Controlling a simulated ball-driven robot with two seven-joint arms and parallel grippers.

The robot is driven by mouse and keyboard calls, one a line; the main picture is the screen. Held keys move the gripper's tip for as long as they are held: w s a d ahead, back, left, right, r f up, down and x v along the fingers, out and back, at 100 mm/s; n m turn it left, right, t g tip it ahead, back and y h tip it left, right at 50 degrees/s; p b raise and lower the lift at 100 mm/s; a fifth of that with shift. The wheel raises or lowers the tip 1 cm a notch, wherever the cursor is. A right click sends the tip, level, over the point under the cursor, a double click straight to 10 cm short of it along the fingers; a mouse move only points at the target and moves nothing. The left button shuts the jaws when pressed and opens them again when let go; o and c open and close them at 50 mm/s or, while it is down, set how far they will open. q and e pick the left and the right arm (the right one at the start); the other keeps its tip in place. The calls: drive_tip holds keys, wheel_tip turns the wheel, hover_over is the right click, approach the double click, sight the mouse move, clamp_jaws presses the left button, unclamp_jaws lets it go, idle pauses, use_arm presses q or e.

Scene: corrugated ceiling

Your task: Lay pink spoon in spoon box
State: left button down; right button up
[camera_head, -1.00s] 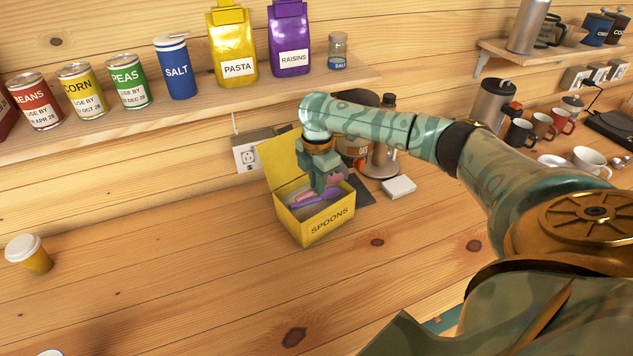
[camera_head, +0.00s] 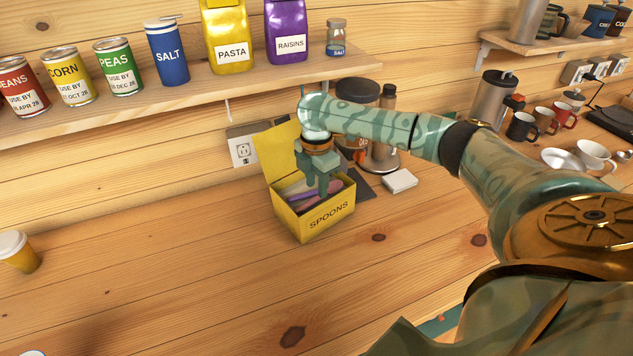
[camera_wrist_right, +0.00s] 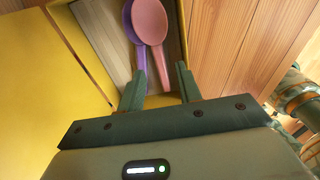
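The yellow spoon box (camera_head: 297,222), labelled SPOONS, stands on the counter with its lid raised at the back left. In the right wrist view, the pink spoon (camera_wrist_right: 150,22) lies in the box partly over a purple spoon (camera_wrist_right: 133,40). The purple spoon also shows in the head view (camera_head: 301,196). My right gripper (camera_head: 323,190) points down into the box opening. In the wrist view its fingers (camera_wrist_right: 160,84) are apart, on either side of the pink handle, with gaps beside it. My left gripper is not in view.
A shelf (camera_head: 120,112) with cans, bags and jars runs above the counter. Mugs are at far right. The counter (camera_head: 170,270) front left is mostly clear.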

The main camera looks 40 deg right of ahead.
wheel_tip(320, 180, up, 3)
drive_tip(key=shift+r+p, duration=0.1)
drive_tip(key=shift+p, duration=0.45)
drive_tip(key=s+a+r+p, duration=0.5)
drive_tip(key=s+a+r, duration=0.4)
drive_tip(key=s, duration=0.1)
drive_tip(key=shift+s+r+p, duration=0.35)
drive_tip(key=shift+s+r, duration=0.05)
